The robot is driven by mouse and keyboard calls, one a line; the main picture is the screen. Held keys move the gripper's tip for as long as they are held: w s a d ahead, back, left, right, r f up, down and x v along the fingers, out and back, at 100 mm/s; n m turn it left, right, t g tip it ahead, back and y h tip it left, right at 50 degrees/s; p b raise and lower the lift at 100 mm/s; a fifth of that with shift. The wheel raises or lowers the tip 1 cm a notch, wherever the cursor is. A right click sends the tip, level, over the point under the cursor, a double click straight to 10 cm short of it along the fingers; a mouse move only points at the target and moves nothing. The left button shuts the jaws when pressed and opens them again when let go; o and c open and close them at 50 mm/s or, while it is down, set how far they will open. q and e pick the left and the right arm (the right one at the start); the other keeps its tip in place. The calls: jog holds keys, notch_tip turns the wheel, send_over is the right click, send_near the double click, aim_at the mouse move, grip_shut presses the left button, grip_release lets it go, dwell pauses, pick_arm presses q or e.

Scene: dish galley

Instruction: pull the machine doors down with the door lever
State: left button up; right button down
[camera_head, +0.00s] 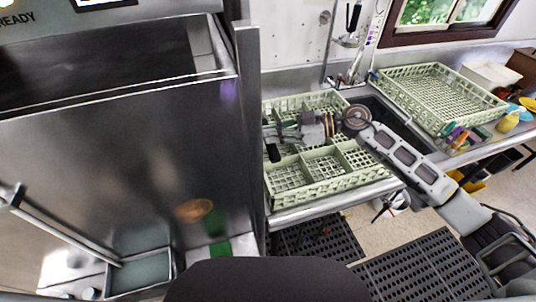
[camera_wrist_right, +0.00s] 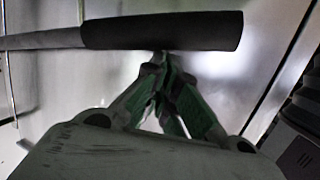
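The dish machine (camera_head: 120,150) fills the left of the head view, with broad stainless panels and a dark gap near its top. I cannot tell how far its doors are raised. The door lever's black grip (camera_head: 273,153) shows just right of the machine's side post; in the right wrist view the grip (camera_wrist_right: 165,31) lies across the top on a metal bar. My right gripper (camera_head: 277,133) reaches in from the right. Its fingers (camera_wrist_right: 161,60) converge with tips together at the grip's lower edge, not visibly around it. Contact is unclear. My left gripper is out of view.
A pale green rack (camera_head: 322,190) sits below my right arm beside the machine. Another green rack (camera_head: 440,92) stands on the right counter near a white tub (camera_head: 490,73), colourful utensils and a yellow bottle (camera_head: 508,121). Black mats (camera_head: 415,268) cover the floor.

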jog(key=shift+f, duration=0.9)
jog(key=shift+w+a+f+b, duration=0.1)
jog(key=shift+w+f+b, duration=0.15)
jog(key=shift+f, duration=0.55)
jog(key=shift+w+a+f+b, duration=0.15)
jog(key=shift+w+f, duration=0.25)
jog(key=shift+f, duration=0.4)
jog(key=shift+w+f+b, duration=0.25)
jog(key=shift+w+f, duration=0.05)
jog(key=shift+f, duration=0.5)
jog(key=shift+r+p, duration=1.4)
jog(key=shift+p, duration=0.2)
jog(key=shift+d, duration=0.1)
jog(key=p+v, duration=0.2)
jog(key=v, duration=0.7)
jog(key=shift+d, duration=0.4)
jog(key=shift+s+r, duration=0.1)
